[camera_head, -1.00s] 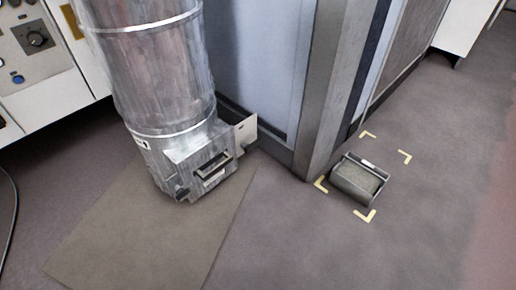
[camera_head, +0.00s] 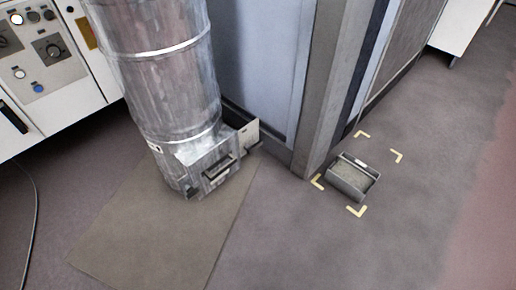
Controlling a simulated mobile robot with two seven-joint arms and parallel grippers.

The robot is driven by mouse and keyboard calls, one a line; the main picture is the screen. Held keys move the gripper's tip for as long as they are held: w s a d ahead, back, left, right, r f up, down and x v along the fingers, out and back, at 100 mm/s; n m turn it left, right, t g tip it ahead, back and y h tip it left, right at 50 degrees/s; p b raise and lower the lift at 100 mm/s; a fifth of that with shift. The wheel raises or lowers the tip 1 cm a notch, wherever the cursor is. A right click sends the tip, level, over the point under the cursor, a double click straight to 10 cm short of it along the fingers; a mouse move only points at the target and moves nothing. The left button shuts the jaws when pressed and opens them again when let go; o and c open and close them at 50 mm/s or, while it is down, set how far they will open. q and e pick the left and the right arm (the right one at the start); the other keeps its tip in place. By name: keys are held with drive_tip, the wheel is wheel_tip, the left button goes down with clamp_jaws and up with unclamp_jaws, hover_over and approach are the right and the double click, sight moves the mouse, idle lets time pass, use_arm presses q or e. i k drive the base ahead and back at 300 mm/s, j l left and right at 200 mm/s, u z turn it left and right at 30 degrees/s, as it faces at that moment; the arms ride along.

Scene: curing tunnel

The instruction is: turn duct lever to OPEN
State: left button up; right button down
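A large silver metal duct (camera_head: 165,75) stands upright left of centre. At its foot is a metal box section (camera_head: 215,165) with a dark slot and handle on its front. A pale plate (camera_head: 248,133) sticks out at the right of this box, with a small dark lever-like part (camera_head: 254,147) beside it. A dark knob (camera_head: 191,192) is at the lower left of the box. I cannot read any OPEN marking, and I cannot tell which part is the duct lever. Neither of my grippers is in view.
A grey-blue cabinet (camera_head: 262,60) with a metal corner post (camera_head: 325,95) stands right behind the duct. A small open metal tray (camera_head: 352,178) lies on the floor within yellow corner marks. A control panel (camera_head: 45,55) is at left, with a cable (camera_head: 35,215) below. A brown mat (camera_head: 150,235) lies in front.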

sight(250, 149)
drive_tip(key=i+u, duration=0.35)
drive_tip(key=i, duration=0.35)
drive_tip(key=i+l+u, duration=0.2)
drive_tip(key=i+u, duration=0.15)
drive_tip(key=i, duration=0.35)
